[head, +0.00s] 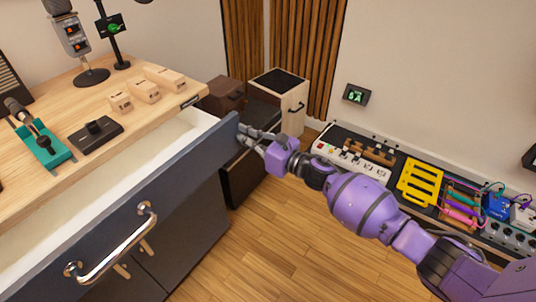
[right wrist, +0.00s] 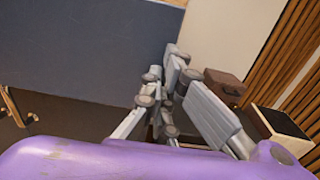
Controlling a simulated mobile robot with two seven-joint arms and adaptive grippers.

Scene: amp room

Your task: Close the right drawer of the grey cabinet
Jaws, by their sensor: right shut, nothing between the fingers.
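The grey cabinet (head: 180,258) stands at the left in the head view, with a wooden top. Its drawer (head: 185,185) is pulled out, showing a pale interior and a dark blue-grey front with a silver bar handle (head: 112,245). My right gripper (head: 243,133) is shut and empty at the right end of the drawer front. In the right wrist view its fingers (right wrist: 172,62) are together beside the edge of the drawer front (right wrist: 80,50); I cannot tell whether they touch it. My left gripper is not in view.
On the cabinet top (head: 150,110) are a microphone (head: 70,35), wooden blocks (head: 145,90), a teal tool (head: 40,145) and a black device (head: 95,133). A small wooden cabinet (head: 292,105) stands behind. A pedal board (head: 400,165) lies at right. The wooden floor (head: 290,240) is clear.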

